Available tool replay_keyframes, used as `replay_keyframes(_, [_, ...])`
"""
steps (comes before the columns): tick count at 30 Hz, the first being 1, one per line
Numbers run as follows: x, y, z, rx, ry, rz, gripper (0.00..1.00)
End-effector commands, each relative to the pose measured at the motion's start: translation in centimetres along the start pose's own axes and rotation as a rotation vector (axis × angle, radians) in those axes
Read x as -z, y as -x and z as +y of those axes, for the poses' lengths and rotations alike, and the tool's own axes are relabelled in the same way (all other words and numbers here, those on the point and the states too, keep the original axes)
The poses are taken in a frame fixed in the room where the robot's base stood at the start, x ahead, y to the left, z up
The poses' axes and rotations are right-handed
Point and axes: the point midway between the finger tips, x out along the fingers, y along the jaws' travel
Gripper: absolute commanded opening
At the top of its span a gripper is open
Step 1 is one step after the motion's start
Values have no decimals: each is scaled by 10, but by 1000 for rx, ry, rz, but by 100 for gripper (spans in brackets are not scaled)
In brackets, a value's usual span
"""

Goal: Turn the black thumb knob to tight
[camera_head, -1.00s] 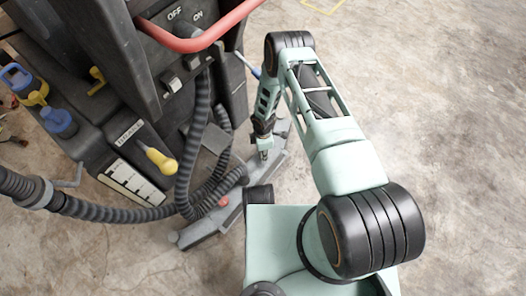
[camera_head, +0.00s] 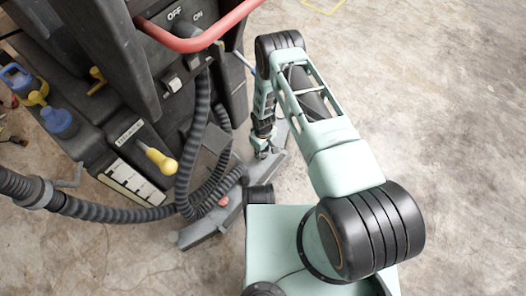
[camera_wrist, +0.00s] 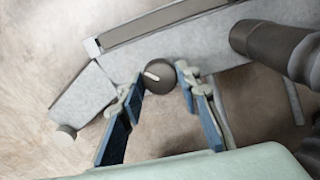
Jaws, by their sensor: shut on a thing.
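The black thumb knob (camera_wrist: 160,76) is round, with a short white mark on its top. It sits near the grey squeegee bar (camera_wrist: 175,35) in the wrist view. My gripper (camera_wrist: 158,80) has one finger on each side of the knob and is shut on it. In the head view my gripper (camera_head: 262,152) reaches down to the grey squeegee bar (camera_head: 208,229) low behind the machine, and the knob is too small and covered to make out there.
The floor machine (camera_head: 110,80) stands at left with a red handle (camera_head: 190,42). Ribbed black hoses (camera_head: 186,150) hang close to the left of my gripper; a hose (camera_wrist: 270,45) shows at right in the wrist view. Concrete floor (camera_head: 450,120) is clear at right.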

Motion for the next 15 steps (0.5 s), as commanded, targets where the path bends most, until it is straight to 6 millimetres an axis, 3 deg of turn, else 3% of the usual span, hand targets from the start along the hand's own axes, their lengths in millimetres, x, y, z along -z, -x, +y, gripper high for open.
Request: replay_keyframes(15, [1,0,0,0,-465,2,6])
